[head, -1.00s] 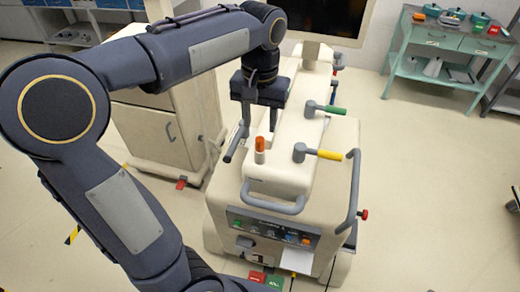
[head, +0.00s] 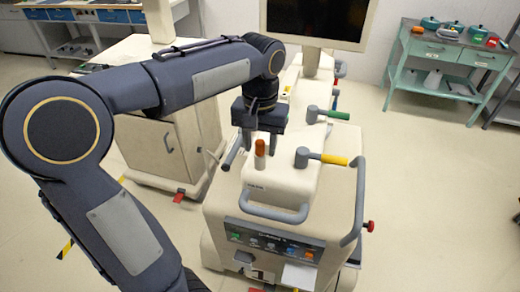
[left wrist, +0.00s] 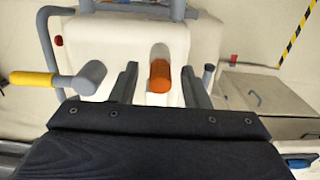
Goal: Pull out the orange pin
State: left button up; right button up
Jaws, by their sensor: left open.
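The orange pin (head: 260,147) stands upright on the top of the beige cart (head: 270,190), with an orange cap over a pale base. In the left wrist view the orange pin (left wrist: 160,76) shows between the two fingers. My left gripper (head: 260,139) points down just behind and above the pin in the head view, and its fingers (left wrist: 159,72) are spread on either side of the pin without visibly gripping it. How deep the fingers reach around the pin is hard to tell. My right gripper is in neither view.
A yellow-ended lever (head: 334,160) and a green-ended lever (head: 336,115) stick out to the right of the pin. A grey rail (head: 275,213) crosses the cart's front. A monitor (head: 315,22) stands behind. A teal table (head: 440,55) is far right, with clear floor before it.

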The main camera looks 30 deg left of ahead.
aim_at(260, 142)
pick_arm(q)
jog(key=shift+p, duration=0.35)
dwell(0.7)
grip_shut()
dwell(0.3)
jog(key=shift+r, duration=0.1)
jog(key=shift+r+p, duration=2.9)
jog(key=shift+r, duration=0.05)
